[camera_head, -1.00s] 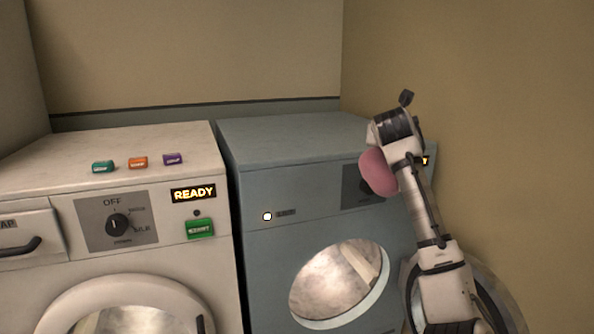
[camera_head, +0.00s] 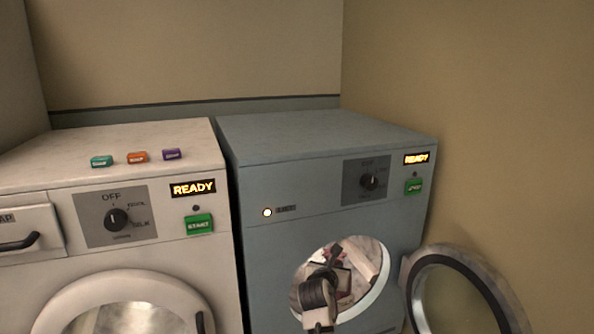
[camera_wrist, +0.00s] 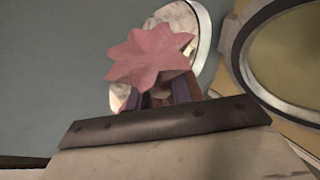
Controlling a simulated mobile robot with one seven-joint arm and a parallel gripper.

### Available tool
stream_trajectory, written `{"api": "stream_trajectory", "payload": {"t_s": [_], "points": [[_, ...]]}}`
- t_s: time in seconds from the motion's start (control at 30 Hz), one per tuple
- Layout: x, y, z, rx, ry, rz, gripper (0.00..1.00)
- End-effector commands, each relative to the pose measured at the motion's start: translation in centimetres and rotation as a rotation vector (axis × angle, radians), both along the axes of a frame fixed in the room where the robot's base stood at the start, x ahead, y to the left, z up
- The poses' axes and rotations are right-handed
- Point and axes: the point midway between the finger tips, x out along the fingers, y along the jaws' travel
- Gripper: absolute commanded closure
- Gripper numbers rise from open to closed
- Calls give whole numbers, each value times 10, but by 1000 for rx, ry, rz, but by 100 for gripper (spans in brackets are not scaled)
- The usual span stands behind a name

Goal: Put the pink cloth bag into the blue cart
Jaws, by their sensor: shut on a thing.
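The pink cloth bag (camera_wrist: 150,58) is in the wrist view, a star-shaped pink piece of fabric spread out beyond my fingers. My gripper (camera_wrist: 157,98) is shut on it at its near side. In the head view my wrist is in front of the round door opening of the blue-grey machine (camera_head: 280,170), and the bag is mostly hidden behind it. In the wrist view the bag overlaps the pale drum opening (camera_wrist: 185,25). I cannot tell whether it is past the rim. No blue cart is in view.
The machine's round door (camera_head: 460,295) stands open at the right, close to the wall. A white washer (camera_head: 110,240) stands at the left with green, orange and purple small boxes (camera_head: 137,157) on top. The blue-grey machine's top is clear.

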Motion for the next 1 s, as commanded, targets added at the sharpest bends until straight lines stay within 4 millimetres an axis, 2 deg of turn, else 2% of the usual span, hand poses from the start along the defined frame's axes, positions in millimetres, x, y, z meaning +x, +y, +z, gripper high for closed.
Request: {"api": "stream_trajectory", "payload": {"t_s": [0.03, 0.1, 0.27, 0.5, 0.7, 0.8, 1.0], "points": [[-9, 10, -19, 4, 3, 2, 100], [-22, 20, -40, 3, 2, 1, 100], [-54, 42, -85, 3, 3, 0, 100], [-111, 72, -145, 3, 4, 5, 100], [-158, 90, -180, 2, 2, 15, 100], [-176, 97, -191, 1, 0, 22, 100], [-194, 102, -201, 0, -3, 29, 100]]}}
